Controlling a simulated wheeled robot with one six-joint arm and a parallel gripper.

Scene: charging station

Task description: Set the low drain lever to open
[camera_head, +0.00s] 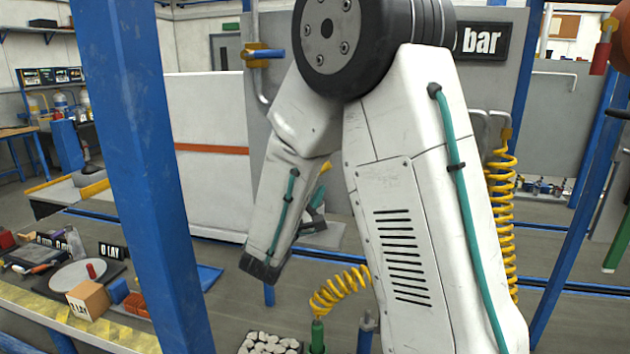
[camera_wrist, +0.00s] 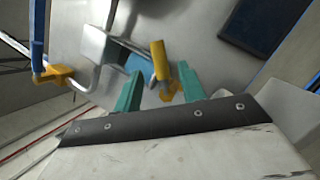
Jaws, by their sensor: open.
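In the wrist view my gripper (camera_wrist: 160,70) is open, with its two teal fingers apart. A second valve stands at the left of that view, with a blue lever (camera_wrist: 38,42) on a yellow body (camera_wrist: 58,76). In the head view my arm hides most of the gripper; a bit of teal finger shows behind it. No lever is visible there at the gripper.
In the head view a valve with a blue lever (camera_head: 271,54) sits high on a pipe. A blue post (camera_head: 140,150) stands at the left. Yellow coiled hoses (camera_head: 502,215) hang nearby. A cluttered bench (camera_head: 75,320) is at the lower left.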

